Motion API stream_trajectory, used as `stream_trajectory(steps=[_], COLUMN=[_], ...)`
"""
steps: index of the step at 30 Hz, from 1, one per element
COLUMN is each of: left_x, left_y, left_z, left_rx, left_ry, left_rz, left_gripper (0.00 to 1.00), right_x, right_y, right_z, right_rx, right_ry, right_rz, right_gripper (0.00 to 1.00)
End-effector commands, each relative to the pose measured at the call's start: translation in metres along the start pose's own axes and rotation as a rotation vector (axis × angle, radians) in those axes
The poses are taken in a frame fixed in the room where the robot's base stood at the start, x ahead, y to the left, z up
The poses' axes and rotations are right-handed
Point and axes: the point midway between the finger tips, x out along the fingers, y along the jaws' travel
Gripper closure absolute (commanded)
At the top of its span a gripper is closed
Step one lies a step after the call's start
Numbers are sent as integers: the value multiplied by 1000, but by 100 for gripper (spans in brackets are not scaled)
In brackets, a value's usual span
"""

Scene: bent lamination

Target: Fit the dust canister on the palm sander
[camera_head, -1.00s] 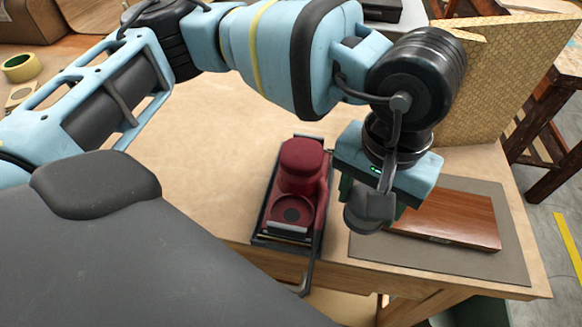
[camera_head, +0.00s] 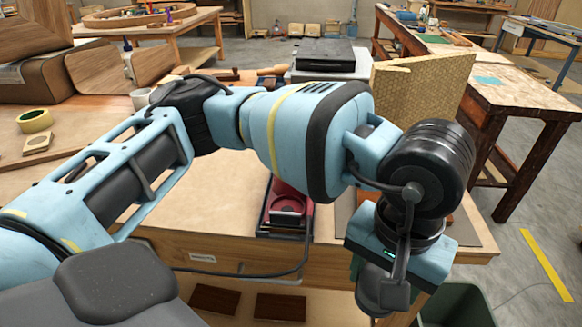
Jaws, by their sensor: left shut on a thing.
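The palm sander (camera_head: 287,205) is red with a dark base and lies near the front edge of the wooden workbench. My left arm hides its upper part. My left gripper (camera_head: 376,275) hangs to the right of the sander and, in the picture, in front of the bench's front edge. It is shut on a grey rounded thing, which looks like the dust canister (camera_head: 374,291). The canister is apart from the sander and partly hidden by the gripper's own parts. My right gripper is not in view.
A grey mat (camera_head: 470,228) lies on the bench right of the sander, largely hidden by my arm. A patterned board (camera_head: 425,95) stands behind it. A cable (camera_head: 255,273) hangs at the bench front. A green bin (camera_head: 458,305) stands below right.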

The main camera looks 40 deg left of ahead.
Motion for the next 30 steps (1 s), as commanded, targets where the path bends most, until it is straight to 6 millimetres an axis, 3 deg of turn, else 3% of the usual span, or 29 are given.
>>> stream_trajectory(steps=[5, 8, 15, 21, 25, 30], left_x=[-4, -10, -34, -47, -51, -52], left_y=[-10, -32, -128, -197, -220, -229], left_z=[-8, -25, -70, -84, -86, -86], left_rx=[-55, -181, -644, -944, -1041, -1079], left_ry=[2, 4, 5, 3, 1, 0], left_rz=[2, 7, 9, 5, 1, -1], left_gripper=[60, 60, 60, 60, 60, 60], right_x=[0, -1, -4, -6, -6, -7], right_y=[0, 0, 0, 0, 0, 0], right_z=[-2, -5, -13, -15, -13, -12], right_rx=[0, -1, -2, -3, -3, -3], right_ry=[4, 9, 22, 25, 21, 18], right_rz=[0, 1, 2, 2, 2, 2], right_gripper=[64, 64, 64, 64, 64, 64])
